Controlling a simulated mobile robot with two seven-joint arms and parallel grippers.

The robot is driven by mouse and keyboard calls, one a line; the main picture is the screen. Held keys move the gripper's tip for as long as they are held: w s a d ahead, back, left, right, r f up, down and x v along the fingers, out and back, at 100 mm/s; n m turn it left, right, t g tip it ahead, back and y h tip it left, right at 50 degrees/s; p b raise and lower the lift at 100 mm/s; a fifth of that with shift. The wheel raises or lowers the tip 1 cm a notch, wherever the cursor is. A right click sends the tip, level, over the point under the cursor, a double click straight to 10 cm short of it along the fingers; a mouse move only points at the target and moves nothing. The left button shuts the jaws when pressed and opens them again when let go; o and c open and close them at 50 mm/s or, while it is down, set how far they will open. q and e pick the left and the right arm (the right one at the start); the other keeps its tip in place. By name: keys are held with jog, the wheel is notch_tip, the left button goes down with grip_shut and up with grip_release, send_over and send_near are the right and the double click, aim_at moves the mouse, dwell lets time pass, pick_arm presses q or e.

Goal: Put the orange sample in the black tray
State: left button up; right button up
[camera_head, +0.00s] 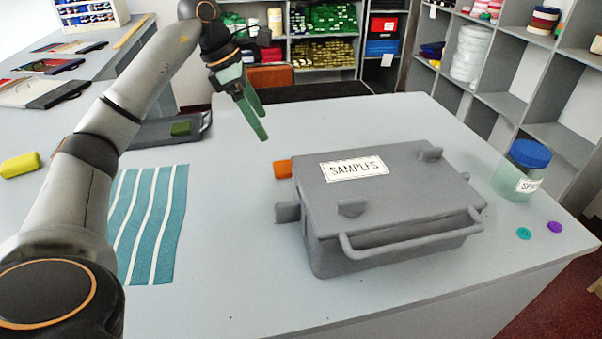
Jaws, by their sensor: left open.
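The orange sample (282,169) lies on the counter at the far left corner of a grey lidded box, which hides part of it. The black tray (150,138) lies farther left behind my left arm, which hides part of it. A dark green block (181,128) rests on the tray. My left gripper (264,127) is open and empty, with green fingers pointing down above the counter. It is beyond the orange sample and slightly left of it, apart from it. My right gripper is not in view.
The closed grey "SAMPLES" box (330,225) with a front handle fills the middle. A blue-lidded jar (515,184) and two buttons (524,233) are at right. Striped teal cloth (150,225) and a yellow block (20,165) are at left. Bare counter lies between tray and box.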

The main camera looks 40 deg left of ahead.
pick_arm(q)
jog(key=n, duration=0.1)
send_over(285, 166)
jog(key=s+a, duration=0.2)
notch_tip(285, 166, down, 6)
jog(key=shift+w+f+b, duration=0.15)
jog(key=shift+f+b, duration=0.1)
jog(key=shift+b, duration=0.2)
jog(key=x, duration=0.5)
jog(key=shift+d+f, duration=0.15)
jog(key=c, duration=1.5)
